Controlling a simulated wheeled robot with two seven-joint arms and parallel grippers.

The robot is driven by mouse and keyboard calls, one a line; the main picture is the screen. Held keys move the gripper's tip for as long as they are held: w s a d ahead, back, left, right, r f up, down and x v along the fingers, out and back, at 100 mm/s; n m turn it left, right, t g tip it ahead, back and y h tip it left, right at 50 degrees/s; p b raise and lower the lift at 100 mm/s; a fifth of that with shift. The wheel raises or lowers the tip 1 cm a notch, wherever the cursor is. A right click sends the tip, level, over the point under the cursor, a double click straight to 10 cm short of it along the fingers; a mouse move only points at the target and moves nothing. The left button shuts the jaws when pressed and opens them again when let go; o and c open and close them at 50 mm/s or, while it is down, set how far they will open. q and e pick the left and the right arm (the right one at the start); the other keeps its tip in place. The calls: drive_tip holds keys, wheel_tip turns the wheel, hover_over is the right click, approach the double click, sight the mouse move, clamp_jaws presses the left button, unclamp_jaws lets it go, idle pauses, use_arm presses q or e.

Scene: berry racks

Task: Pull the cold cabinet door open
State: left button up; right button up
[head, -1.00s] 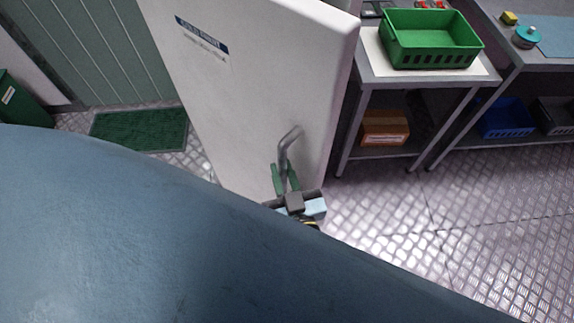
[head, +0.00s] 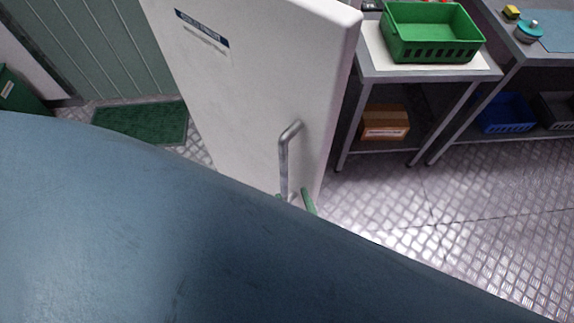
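The white cold cabinet door (head: 250,95) stands swung out at an angle, with a blue and white label strip on its face near the top. Its grey metal bar handle (head: 284,160) is near the right edge. My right gripper (head: 295,198) is at the handle's lower end. Its green fingertips stand apart, one to either side of the bar's line, and it looks open. The rest of it is hidden behind a large blue part of my own body. My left gripper is out of view.
A metal table at the right holds a green crate (head: 391,45), with a cardboard box (head: 384,123) on its lower shelf. A blue crate (head: 506,114) sits under another bench. A green mat (head: 142,121) lies at the left. The floor right of the door is clear.

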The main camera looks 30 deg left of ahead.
drive_tip(key=v, duration=0.5)
drive_tip(key=shift+s, duration=0.1)
